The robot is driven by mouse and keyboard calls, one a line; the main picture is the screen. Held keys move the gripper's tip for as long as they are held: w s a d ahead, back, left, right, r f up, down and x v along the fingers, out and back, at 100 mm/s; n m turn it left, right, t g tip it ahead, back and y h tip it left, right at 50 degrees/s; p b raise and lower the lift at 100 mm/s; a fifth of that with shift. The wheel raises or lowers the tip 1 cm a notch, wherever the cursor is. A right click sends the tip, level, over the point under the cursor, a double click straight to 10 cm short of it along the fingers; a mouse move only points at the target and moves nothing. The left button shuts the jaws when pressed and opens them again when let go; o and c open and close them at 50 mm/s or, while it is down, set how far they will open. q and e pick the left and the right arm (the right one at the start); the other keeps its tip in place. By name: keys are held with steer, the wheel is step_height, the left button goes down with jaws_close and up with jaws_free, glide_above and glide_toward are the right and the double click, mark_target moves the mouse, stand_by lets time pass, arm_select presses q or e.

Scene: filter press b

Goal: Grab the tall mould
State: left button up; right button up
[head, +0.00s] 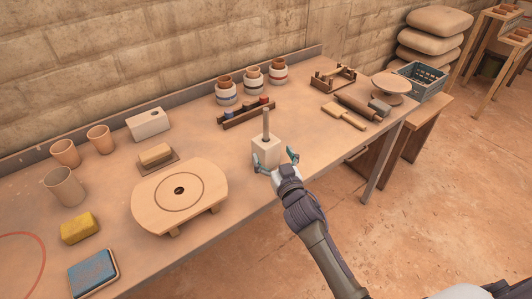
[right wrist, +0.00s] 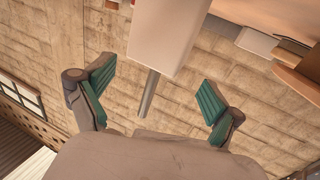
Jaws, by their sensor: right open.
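The tall mould, a pale upright block (head: 265,154) with a grey rod standing up from its top, is on the table near the front edge. My right gripper (head: 277,160) is open and close to it, its fingers spread to either side in the head view. In the right wrist view the block (right wrist: 168,30) is at the top, with its rod running down between the open fingers (right wrist: 157,88). I see no finger touching it, though the exact gap is hard to tell. My left gripper is not in view.
A round-topped wooden board (head: 155,205) is to the left. A dark rack (head: 248,113) and several banded pots (head: 254,92) stand behind. A wooden paddle (head: 345,116) and roller (head: 357,105) lie to the right.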

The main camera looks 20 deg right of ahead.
mark_target(267, 143)
steer(key=w, duration=0.6)
steer(key=shift+w, duration=0.25)
steer(key=shift+r, duration=0.1)
jaws_close()
